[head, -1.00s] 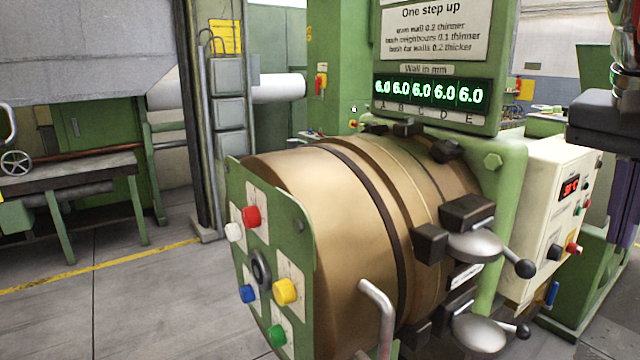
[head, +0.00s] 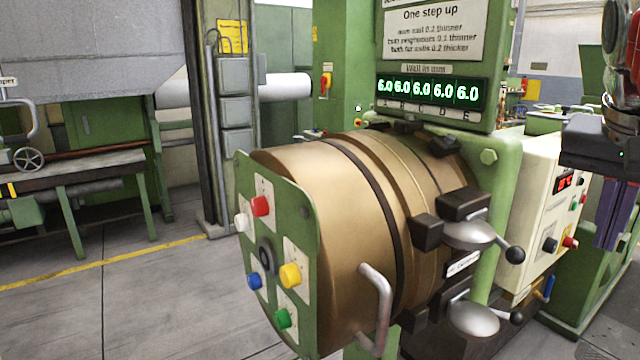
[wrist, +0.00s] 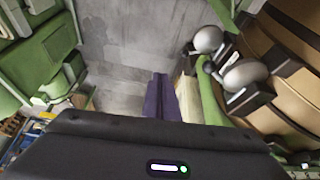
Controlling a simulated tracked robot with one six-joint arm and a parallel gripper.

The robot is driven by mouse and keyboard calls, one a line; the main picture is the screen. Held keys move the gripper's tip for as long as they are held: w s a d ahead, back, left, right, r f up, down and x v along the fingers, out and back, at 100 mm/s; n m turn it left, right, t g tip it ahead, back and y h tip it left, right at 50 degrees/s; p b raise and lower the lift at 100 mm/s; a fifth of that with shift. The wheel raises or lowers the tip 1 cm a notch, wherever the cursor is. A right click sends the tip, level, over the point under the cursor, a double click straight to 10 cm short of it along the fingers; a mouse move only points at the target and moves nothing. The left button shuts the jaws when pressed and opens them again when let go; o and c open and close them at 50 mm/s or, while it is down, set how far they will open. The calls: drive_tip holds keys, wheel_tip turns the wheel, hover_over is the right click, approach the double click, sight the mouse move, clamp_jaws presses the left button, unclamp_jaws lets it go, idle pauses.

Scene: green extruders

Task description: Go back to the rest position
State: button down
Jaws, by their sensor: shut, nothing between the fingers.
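My gripper (head: 607,240) hangs at the right edge of the head view, its purple fingers pointing down beside the cream control box (head: 545,215). In the wrist view the gripper (wrist: 159,82) shows its purple fingers together, shut and empty, pointing over the grey floor. The bronze extruder head (head: 335,235) stands left of the gripper, apart from it. Its green end plate (head: 306,212) carries red, white, blue, yellow and green buttons. The display (head: 428,91) above it reads 6.0 in every place.
Black clamp blocks and silver levers with dark knobs (head: 515,255) stick out on the extruder's right side. A bent grey handle (head: 378,300) juts out in front. A green bench (head: 70,178) stands at the left. Grey floor (head: 150,300) is clear at the lower left.

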drive_tip(key=w+a+f+n+t+y, duration=0.1)
drive_tip(key=w+a+f+n, duration=0.2)
drive_tip(key=f, duration=0.5)
drive_tip(key=w+a+f+n+t, duration=0.1)
drive_tip(key=a+f+n, duration=0.2)
drive_tip(key=a+f, duration=0.35)
drive_tip(key=s+a+f+n+t+y, duration=0.1)
drive_tip(key=s+a+f+n+y, duration=0.2)
drive_tip(key=a+f, duration=1)
drive_tip(key=shift+s+a+f+n, duration=0.45)
drive_tip(key=shift+s+n, duration=0.55)
drive_tip(key=shift+s, duration=0.65)
